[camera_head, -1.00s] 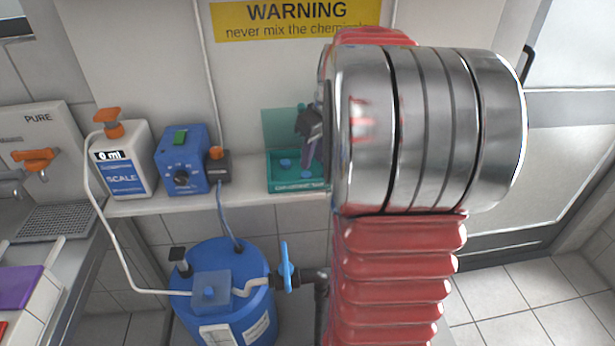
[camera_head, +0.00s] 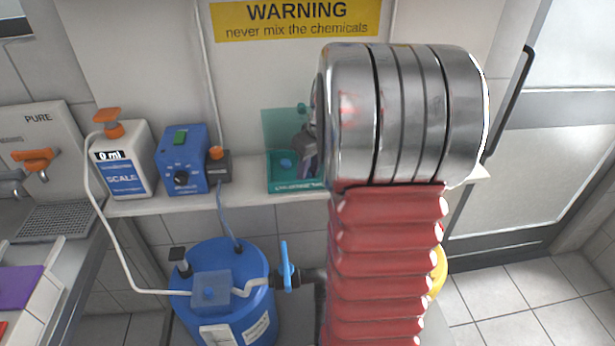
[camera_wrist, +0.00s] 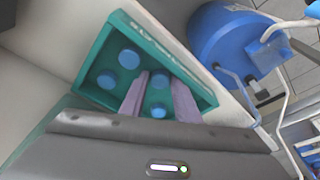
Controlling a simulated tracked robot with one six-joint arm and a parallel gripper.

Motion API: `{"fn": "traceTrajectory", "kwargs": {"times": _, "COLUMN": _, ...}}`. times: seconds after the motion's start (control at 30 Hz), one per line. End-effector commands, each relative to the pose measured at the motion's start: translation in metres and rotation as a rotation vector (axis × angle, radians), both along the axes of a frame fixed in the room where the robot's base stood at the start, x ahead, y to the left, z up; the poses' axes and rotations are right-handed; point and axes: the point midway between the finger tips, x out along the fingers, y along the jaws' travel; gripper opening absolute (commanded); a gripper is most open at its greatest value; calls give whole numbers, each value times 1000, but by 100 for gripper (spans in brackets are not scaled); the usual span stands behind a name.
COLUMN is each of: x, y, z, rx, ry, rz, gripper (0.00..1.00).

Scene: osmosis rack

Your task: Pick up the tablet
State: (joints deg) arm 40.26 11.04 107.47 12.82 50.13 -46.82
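Several round blue tablets lie in a teal tray (camera_wrist: 207,92) in the wrist view. One tablet (camera_wrist: 160,81) shows between the tips of my gripper (camera_wrist: 160,78), and another (camera_wrist: 159,111) shows nearer its base. Two more, an upper one (camera_wrist: 129,58) and a left one (camera_wrist: 106,79), lie outside the fingers. The two purple fingers are apart, reaching over the tray; contact with a tablet cannot be told. In the head view the tray (camera_head: 275,186) sits on the shelf, one tablet (camera_head: 286,162) visible, and my arm hides its right part.
A blue dial box (camera_head: 182,160) and a white scale bottle (camera_head: 124,160) stand left of the tray on the shelf (camera_head: 140,207). Below is a blue barrel (camera_head: 255,300) with a hose and valve (camera_head: 286,268). The wall is close behind the tray.

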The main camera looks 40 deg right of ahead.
Motion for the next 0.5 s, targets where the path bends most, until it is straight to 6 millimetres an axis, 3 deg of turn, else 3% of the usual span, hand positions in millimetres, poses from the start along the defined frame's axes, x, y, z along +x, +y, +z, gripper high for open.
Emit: {"fn": "traceTrajectory", "kwargs": {"times": 0.5, "x": 0, "y": 0, "z": -1, "rx": 0, "ry": 0, "rz": 0, "gripper": 29}}
